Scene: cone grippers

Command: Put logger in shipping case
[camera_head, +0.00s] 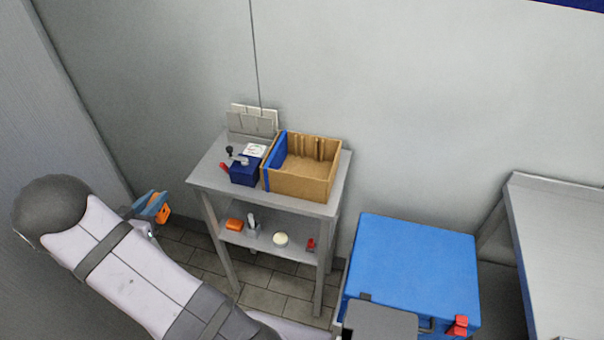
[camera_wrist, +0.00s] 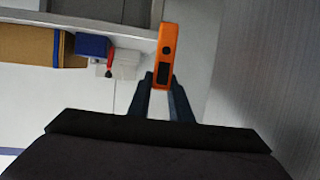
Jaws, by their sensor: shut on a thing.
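My gripper (camera_head: 150,208) is at the left, left of the cart and clear of it. It is shut on an orange logger (camera_head: 163,211) with a dark screen and a round dark button. In the wrist view the logger (camera_wrist: 166,48) stands out between the fingertips (camera_wrist: 163,84). The blue case (camera_head: 415,262), which looks like the shipping case, stands low at the right of the cart. Its lid looks shut, so its inside is hidden. A red latch (camera_head: 458,325) shows at its front right.
A grey bench (camera_head: 570,240) stands far right.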

